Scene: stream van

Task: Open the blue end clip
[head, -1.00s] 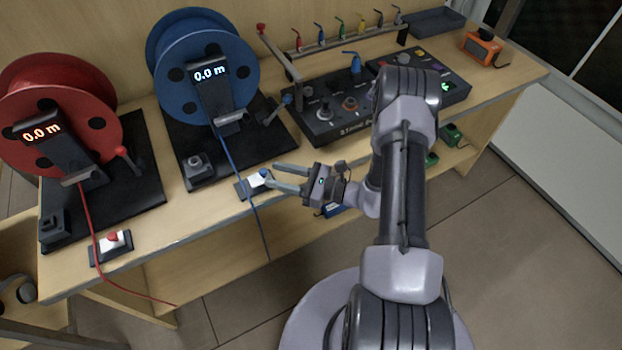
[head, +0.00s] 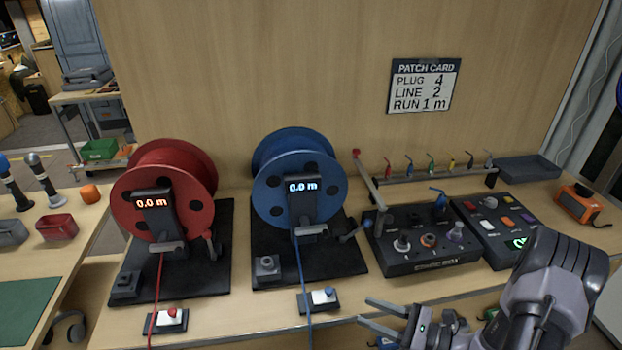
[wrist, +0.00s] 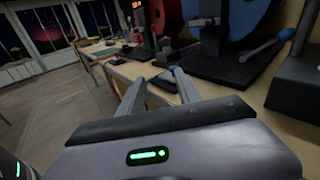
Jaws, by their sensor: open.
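The blue end clip (head: 318,299) is a small white block with a blue knob on a dark base, at the front edge of the bench. The blue cable (head: 303,270) runs down from the blue reel (head: 297,180) across the clip and over the edge. My gripper (head: 363,311) is open and empty, just right of the clip, with its fingers pointing left towards it. In the wrist view both fingers (wrist: 160,80) reach forward at the bench edge. The clip is small and partly hidden there.
The red reel (head: 170,190) and its red-knobbed clip (head: 166,320) stand left. A control box (head: 425,248) and a button panel (head: 492,230) stand right, behind my arm. A patch card (head: 424,86) on the wall reads plug 4, line 2, run 1 m.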

